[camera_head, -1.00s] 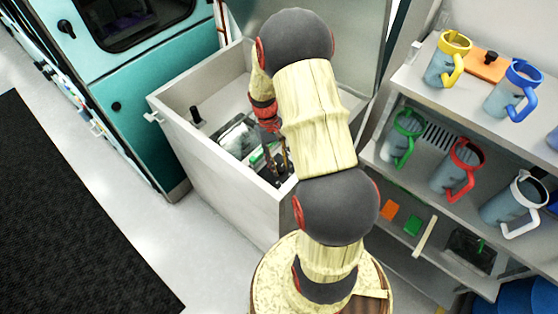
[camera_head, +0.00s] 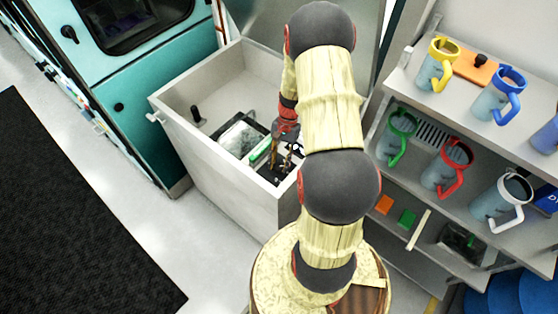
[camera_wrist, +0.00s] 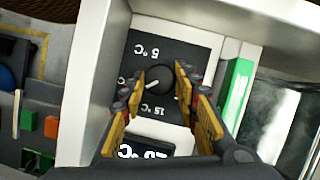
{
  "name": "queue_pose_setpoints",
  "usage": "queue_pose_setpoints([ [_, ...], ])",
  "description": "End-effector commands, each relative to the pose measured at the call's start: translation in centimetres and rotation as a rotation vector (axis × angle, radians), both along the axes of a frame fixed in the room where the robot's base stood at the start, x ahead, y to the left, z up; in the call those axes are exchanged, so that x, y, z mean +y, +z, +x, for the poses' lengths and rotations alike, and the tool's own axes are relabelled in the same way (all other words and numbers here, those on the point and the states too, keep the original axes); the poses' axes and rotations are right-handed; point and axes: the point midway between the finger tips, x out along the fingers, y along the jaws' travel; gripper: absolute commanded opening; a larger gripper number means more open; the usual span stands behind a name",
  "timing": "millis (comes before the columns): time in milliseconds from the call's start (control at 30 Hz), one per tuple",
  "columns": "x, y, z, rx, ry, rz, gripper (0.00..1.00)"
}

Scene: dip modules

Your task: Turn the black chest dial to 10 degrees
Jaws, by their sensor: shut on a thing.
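The black chest dial (camera_wrist: 160,79) sits on a dark panel (camera_wrist: 181,46) in the wrist view. The panel is marked 5 °C above and 15 °C below; a label at the left is partly hidden by a finger. The dial's white mark points to the lower left, toward the side of the hidden label. My gripper (camera_wrist: 168,82) is shut on the dial, one finger on each side. In the head view my gripper (camera_head: 279,152) reaches into the open white chest (camera_head: 240,192). A display below the dial is partly covered by my gripper.
A green strip (camera_wrist: 237,88) lies right of the panel. A black-handled item (camera_head: 197,114) stands in the chest's left part. The chest walls rise around my gripper. A shelf (camera_head: 440,115) with several mugs stands close at the right.

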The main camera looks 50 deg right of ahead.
Motion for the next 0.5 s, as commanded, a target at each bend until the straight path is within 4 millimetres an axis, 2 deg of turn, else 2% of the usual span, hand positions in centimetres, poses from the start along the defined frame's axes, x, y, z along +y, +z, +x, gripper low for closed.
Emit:
queue_pose_setpoints([
  [200, -0.06, 0.09, -0.14, -0.001, -0.171, -0.001, 0.05],
  [500, -0.02, 0.05, -0.22, -0.001, -0.32, 0.0, 0.05],
])
